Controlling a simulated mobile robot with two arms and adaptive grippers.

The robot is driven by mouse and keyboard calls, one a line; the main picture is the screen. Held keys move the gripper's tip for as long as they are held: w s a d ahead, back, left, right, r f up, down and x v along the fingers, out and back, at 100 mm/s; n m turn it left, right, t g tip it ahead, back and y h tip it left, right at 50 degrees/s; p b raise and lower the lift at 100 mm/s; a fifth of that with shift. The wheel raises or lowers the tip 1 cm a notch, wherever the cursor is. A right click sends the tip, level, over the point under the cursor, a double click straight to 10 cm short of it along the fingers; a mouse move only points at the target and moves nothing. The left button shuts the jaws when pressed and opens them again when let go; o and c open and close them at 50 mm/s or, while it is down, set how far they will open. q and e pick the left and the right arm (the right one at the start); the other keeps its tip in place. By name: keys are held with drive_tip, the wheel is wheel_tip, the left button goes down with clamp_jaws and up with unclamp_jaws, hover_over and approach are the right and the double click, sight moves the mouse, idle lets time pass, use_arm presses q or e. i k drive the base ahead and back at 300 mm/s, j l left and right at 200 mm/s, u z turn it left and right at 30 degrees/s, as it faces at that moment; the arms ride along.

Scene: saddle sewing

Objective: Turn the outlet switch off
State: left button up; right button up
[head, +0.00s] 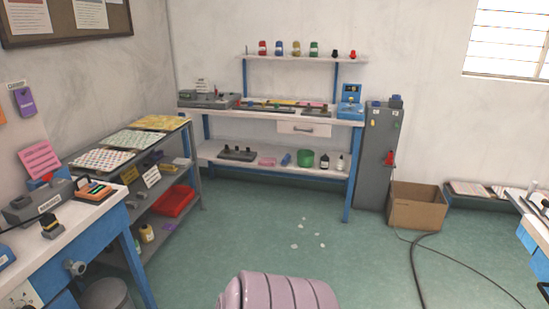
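A white plate with small dark marks (22,297), which looks like the outlet, is at the bottom left corner, on the front of the blue workbench. The picture edge cuts it off, and I cannot make out its switch or the switch's position. Neither of my grippers is in view.
The left workbench (75,238) carries small devices; a round knob (75,267) sticks out from its side. A grey bin (105,294) stands below. A pink ribbed rounded object (280,292) is at bottom centre. A cardboard box (417,206) and a black cable lie right. The middle floor is mostly clear.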

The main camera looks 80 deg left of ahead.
sight(47, 177)
drive_tip(key=u, duration=4.35)
drive_tip(key=i+u, duration=0.25)
drive_tip(key=i, duration=0.8)
